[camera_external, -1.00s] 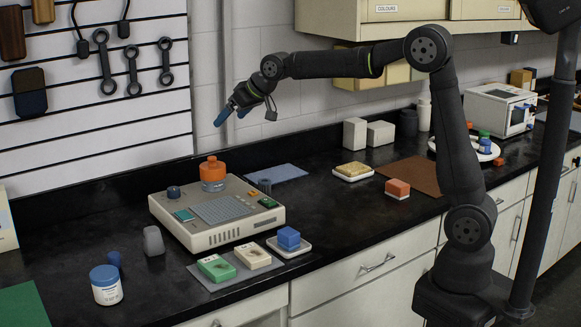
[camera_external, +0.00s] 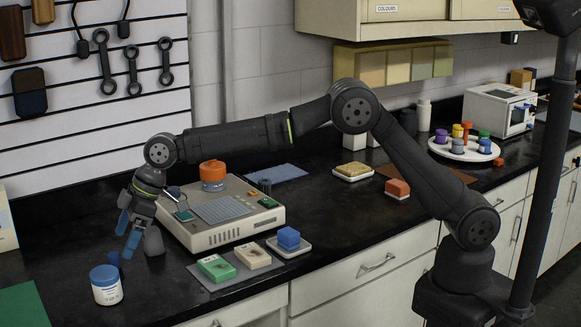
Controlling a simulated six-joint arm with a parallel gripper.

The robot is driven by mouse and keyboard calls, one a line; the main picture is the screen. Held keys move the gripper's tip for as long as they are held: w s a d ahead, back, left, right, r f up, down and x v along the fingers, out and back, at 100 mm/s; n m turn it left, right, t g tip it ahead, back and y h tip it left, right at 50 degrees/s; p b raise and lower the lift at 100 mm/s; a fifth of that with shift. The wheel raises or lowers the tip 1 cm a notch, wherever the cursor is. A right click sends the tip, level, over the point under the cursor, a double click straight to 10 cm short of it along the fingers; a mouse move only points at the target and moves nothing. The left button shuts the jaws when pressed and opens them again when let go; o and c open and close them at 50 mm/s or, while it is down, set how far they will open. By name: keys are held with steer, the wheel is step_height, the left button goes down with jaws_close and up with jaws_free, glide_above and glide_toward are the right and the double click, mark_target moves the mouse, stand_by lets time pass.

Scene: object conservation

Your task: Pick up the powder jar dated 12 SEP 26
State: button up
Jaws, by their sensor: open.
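A white jar with a blue lid (camera_external: 106,287) stands upright at the front left of the black counter. Its label is too small to read, so I cannot tell its date. Several small coloured-top containers (camera_external: 484,145) stand on a round white tray (camera_external: 449,151) at the back right, with no readable dates. My gripper (camera_external: 127,236) is open and empty, pointing down, above and slightly right of the blue-lidded jar and apart from it.
A grey rounded block (camera_external: 154,241) is beside my fingers, partly hidden. The beige device (camera_external: 240,232) is to the right, with a green block (camera_external: 216,268) in front.

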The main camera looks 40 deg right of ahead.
mark_target(111, 273)
steer(key=x, duration=0.8)
steer(key=shift+f, duration=0.1)
steer(key=shift+w+x, duration=0.2)
steer(key=shift+x, duration=1.15)
steer(key=shift+w+x, duration=0.2)
steer(key=shift+x, duration=1.2)
steer(key=c, duration=1.2)
